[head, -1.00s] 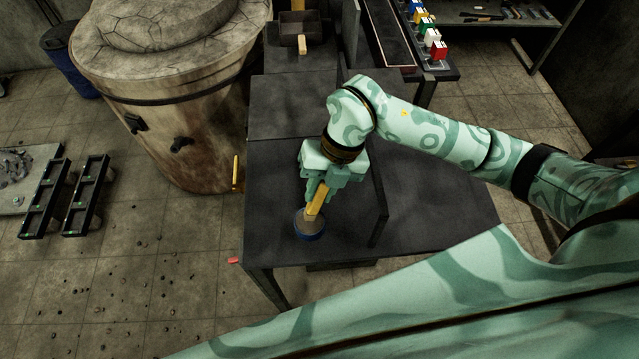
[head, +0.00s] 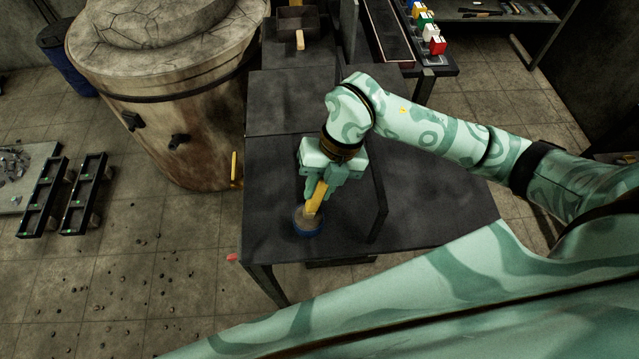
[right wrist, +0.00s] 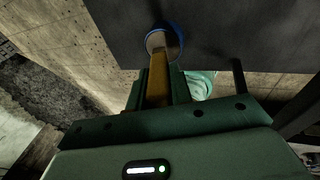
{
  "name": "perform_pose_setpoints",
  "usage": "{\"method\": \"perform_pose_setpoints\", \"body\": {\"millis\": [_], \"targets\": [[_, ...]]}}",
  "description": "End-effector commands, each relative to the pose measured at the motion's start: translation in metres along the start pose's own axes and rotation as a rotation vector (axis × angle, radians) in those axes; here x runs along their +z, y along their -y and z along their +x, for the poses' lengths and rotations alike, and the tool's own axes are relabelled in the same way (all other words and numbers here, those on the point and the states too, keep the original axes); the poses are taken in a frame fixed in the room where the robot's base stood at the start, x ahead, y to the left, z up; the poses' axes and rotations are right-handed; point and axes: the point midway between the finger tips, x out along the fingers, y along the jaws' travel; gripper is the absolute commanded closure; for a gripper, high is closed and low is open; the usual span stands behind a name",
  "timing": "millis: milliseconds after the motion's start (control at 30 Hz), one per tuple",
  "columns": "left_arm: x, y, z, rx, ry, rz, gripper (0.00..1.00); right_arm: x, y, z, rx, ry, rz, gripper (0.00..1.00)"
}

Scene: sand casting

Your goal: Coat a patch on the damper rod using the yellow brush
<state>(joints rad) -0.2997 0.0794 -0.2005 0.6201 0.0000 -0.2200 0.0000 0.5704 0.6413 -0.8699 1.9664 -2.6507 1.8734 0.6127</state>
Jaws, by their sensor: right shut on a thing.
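My right gripper (head: 319,188) is above the front part of the dark table and is shut on the yellow brush (head: 315,199). The brush is tilted, with its lower end in or at the mouth of a round blue-sided pot (head: 308,228). The right wrist view shows the yellow brush (right wrist: 159,88) between the fingers (right wrist: 160,78), reaching to the blue-rimmed pot (right wrist: 163,32). The bristles are hidden. A thin upright yellow piece (head: 235,167) stands beside the furnace; I cannot tell whether it is the damper rod. My left gripper is not in view.
The dark table (head: 270,190) has free room left of the pot; a raised dark panel (head: 379,212) stands right of it. A large round furnace (head: 180,120) stands at left. Black racks (head: 83,195) are on the floor. Coloured blocks (head: 437,46) sit at the back right.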

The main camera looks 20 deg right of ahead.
Motion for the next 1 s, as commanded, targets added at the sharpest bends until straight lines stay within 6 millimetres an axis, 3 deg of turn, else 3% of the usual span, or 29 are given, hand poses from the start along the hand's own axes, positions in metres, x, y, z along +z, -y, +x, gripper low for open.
{"method": "perform_pose_setpoints", "body": {"millis": [1000], "targets": [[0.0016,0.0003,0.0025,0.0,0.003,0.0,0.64,0.0012,0.0024,0.0068,0.0,0.0,0.0,1.0]]}}
